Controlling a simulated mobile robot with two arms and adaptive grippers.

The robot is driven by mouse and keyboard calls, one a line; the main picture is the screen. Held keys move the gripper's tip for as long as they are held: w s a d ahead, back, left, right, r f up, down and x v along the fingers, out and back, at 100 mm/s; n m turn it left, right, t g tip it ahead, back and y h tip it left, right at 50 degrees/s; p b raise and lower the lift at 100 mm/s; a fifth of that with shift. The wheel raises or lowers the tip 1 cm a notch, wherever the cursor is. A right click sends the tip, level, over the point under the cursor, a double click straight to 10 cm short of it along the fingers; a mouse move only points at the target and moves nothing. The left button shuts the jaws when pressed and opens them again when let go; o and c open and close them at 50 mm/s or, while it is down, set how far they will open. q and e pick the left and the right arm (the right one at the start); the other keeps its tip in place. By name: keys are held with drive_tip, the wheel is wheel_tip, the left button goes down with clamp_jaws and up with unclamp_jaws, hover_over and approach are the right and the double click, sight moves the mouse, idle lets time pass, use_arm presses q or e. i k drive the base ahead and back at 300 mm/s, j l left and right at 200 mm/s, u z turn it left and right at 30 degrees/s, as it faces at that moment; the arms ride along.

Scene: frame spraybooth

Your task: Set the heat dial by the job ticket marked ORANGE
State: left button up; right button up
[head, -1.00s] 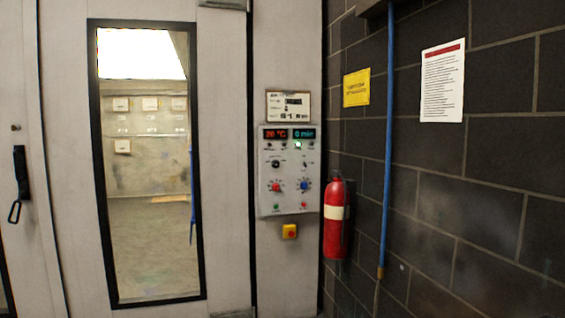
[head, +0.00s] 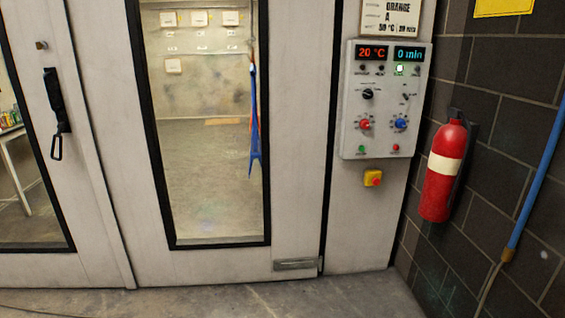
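The control panel (head: 375,140) is a grey box on the booth wall, right of centre in the head view. It has a red display (head: 371,52) reading 20 °C and a teal display (head: 409,54) reading 0 min. Below are a black knob (head: 367,94), a red dial (head: 365,124) on the left and a blue dial (head: 400,123) on the right. The job ticket (head: 391,16) above the panel shows ORANGE, A, what looks like 50 °C, and a blurred minutes figure; its top is cut off. Neither of my grippers is in view.
A yellow box with a red button (head: 373,178) sits below the panel. A red fire extinguisher (head: 443,172) and a blue pipe (head: 537,190) are on the dark block wall (head: 490,130) at right. The booth door (head: 300,120) has a window. The floor (head: 240,300) in front is clear.

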sight(365, 124)
drive_tip(key=i+l+z, duration=0.15)
drive_tip(key=i+z, duration=0.25)
drive_tip(key=i, duration=0.25)
drive_tip(key=i+z, duration=0.4)
drive_tip(key=i, duration=0.2)
drive_tip(key=i+j+z, duration=0.3)
drive_tip(key=i+z, duration=0.15)
drive_tip(key=i, duration=0.15)
